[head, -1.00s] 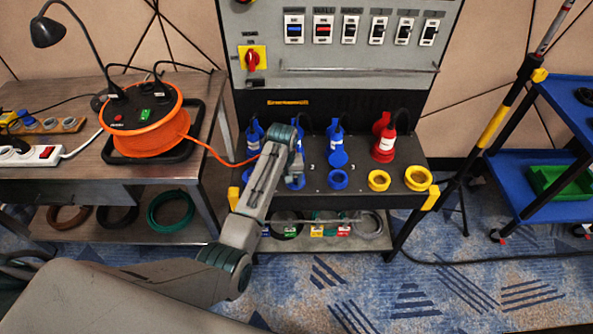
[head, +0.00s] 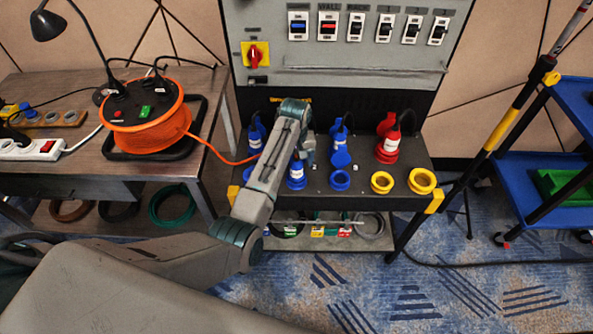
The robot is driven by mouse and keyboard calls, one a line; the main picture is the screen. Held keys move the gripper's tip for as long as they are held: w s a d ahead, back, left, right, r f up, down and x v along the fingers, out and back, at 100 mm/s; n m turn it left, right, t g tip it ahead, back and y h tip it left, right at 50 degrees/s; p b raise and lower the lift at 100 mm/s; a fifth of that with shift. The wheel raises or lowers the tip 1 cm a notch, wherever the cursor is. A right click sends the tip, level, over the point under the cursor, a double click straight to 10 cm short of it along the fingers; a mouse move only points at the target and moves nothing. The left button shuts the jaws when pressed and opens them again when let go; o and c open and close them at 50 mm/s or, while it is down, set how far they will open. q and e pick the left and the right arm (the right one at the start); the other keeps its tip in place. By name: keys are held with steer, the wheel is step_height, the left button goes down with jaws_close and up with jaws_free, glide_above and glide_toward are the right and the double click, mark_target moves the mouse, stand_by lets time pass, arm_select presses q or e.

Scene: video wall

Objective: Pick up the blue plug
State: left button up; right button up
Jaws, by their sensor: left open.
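Several blue plugs and sockets are on the black shelf of the panel stand. One blue plug (head: 255,134) stands at the left, another blue plug (head: 339,133) stands right of my gripper above a blue socket cap, and a blue plug or connector (head: 297,174) shows just below my gripper. My left gripper (head: 308,157) hangs over the shelf among them, its wrist bent downward. It is open, with nothing seen held; its fingertips are small and partly hidden by my own wrist, so contact cannot be told. My right gripper is not in view.
A red plug (head: 389,140) and yellow rings (head: 422,181) sit to the right on the shelf. An orange cable reel (head: 146,127) stands on the left table, its orange cord running behind my arm. A yellow-black pole (head: 495,125) and blue cart (head: 540,165) stand at the right.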

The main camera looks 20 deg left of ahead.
mark_target(296, 171)
arm_select(q)
steer(key=shift+w+d+f+p, duration=0.1)
steer(key=shift+f+p, duration=0.15)
steer(key=shift+f, duration=1.05)
steer(key=shift+d+f+p, duration=0.1)
steer(key=shift+f+p, duration=0.1)
steer(key=shift+f, duration=1.1)
steer(key=shift+c, duration=0.4)
steer(key=c, duration=1.1)
